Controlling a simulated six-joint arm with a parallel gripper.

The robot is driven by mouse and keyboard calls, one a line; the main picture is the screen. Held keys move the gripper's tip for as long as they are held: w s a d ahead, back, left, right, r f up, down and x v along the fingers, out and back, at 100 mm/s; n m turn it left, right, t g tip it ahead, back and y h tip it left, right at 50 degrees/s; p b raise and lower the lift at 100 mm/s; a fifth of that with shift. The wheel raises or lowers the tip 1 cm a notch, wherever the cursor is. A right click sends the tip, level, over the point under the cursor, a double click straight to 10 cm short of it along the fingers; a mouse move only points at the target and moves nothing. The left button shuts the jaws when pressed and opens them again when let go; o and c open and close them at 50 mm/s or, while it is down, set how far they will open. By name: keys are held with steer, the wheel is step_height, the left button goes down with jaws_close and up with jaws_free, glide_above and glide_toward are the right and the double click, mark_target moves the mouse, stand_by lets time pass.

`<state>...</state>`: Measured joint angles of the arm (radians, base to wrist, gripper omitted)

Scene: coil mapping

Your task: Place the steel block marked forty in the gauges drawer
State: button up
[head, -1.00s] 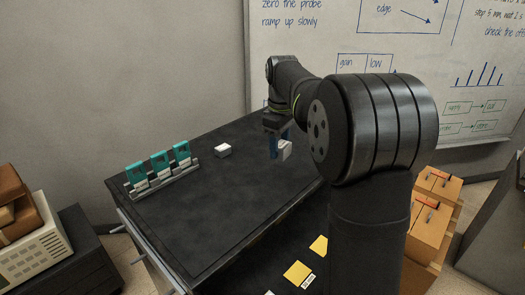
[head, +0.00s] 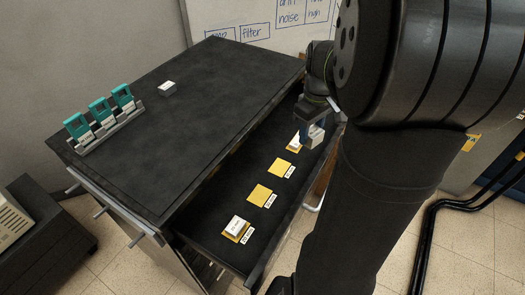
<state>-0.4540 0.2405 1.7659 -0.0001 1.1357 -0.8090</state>
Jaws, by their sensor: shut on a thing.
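My gripper (head: 313,122) is shut on a small pale steel block (head: 316,136) and holds it over the far end of the open drawer (head: 205,231). The mark on the held block is too small to read. Yellow pads with white labels lie in a row in the drawer. Two show bare, one nearer the middle (head: 261,195) and one farther back (head: 282,169). The nearest pad (head: 233,237) carries a pale block (head: 238,225). The farthest pad (head: 293,148) has a pale block on it, partly hidden by my gripper.
Another small block (head: 168,89) sits on the dark cabinet top (head: 190,130). A rack (head: 112,128) with teal pieces stands at the top's left edge. Most of the top is clear. A whiteboard (head: 280,22) is behind.

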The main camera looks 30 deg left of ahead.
steer(key=s+d+f, duration=0.2)
steer(key=d, duration=0.2)
glide_above(278, 166)
steer(key=shift+m, duration=0.4)
step_height(278, 166, down, 7)
steer(key=shift+d+r, duration=0.1)
steer(key=shift+f, duration=2.1)
steer(key=shift+f, duration=0.15)
steer(key=o, duration=1.1)
step_height(278, 166, up, 12)
steer(key=shift+r, duration=0.2)
